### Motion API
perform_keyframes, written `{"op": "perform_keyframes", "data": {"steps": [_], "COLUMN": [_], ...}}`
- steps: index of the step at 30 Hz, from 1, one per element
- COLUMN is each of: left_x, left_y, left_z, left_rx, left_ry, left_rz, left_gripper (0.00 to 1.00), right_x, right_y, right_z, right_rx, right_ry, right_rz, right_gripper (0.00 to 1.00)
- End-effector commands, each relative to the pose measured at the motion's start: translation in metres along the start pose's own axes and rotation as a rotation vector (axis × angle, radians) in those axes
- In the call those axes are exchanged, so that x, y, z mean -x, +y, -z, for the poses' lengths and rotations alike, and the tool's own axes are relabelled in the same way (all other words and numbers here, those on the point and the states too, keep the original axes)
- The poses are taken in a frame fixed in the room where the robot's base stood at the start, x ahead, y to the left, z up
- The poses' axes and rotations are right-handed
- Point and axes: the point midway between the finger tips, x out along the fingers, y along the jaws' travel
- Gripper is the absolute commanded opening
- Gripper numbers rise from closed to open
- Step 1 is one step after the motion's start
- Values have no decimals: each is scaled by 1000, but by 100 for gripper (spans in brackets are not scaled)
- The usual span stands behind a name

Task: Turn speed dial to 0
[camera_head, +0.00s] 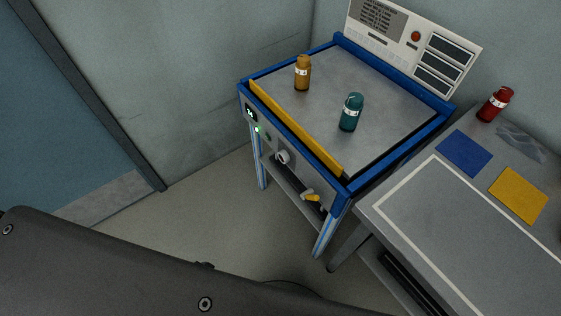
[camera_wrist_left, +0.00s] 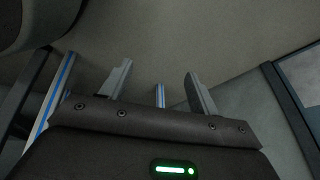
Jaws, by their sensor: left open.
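A round pale knob (camera_head: 283,157), which looks like the speed dial, sits on the front panel of a blue-framed machine (camera_head: 341,200). Its marks are too small to read. A small dark display (camera_head: 251,113) and a green light (camera_head: 257,130) are to its left on the same panel. My left gripper (camera_wrist_left: 158,68) shows in the left wrist view with its two fingers apart and nothing between them. It is not visible in the head view, and the knob is not visible in the left wrist view. My right gripper is in neither view.
A yellow bottle (camera_head: 303,73) and a teal bottle (camera_head: 351,112) stand on the machine's top behind a yellow bar (camera_head: 295,130). A grey bench (camera_head: 470,240) adjoins on the right. Open floor (camera_head: 215,210) lies left of the machine.

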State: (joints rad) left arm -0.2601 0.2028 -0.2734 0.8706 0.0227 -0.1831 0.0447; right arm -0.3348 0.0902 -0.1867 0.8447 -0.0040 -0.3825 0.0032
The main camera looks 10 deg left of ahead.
Motion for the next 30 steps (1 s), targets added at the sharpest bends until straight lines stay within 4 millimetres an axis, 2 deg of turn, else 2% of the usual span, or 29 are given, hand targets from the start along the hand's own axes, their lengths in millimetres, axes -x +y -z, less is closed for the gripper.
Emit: {"op": "perform_keyframes", "data": {"steps": [1,2,3,5,6,8,9,12,16,18,21,25,30], "left_x": [-18,-18,-12,6,24,55,78,135,195,217,237,246,243], "left_y": [-30,-44,-60,-73,-75,-72,-66,-44,-17,-7,2,5,8], "left_z": [54,90,136,200,239,286,312,354,376,380,382,383,391], "left_rx": [-40,-63,-97,-147,-181,-231,-262,-331,-392,-411,-427,-432,-430], "left_ry": [132,215,327,488,592,734,820,999,1153,1202,1243,1258,1258], "left_rz": [29,39,47,47,37,10,-14,-83,-173,-209,-240,-252,-251], "left_gripper": [61,61,61,61,61,61,61,61,61,61,61,61,61], "right_x": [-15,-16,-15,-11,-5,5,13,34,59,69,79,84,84], "right_y": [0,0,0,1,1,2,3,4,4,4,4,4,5], "right_z": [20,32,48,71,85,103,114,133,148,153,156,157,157], "right_rx": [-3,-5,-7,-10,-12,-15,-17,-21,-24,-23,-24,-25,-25], "right_ry": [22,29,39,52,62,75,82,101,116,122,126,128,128], "right_rz": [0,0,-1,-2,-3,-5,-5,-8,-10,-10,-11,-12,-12], "right_gripper": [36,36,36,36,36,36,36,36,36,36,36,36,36]}}
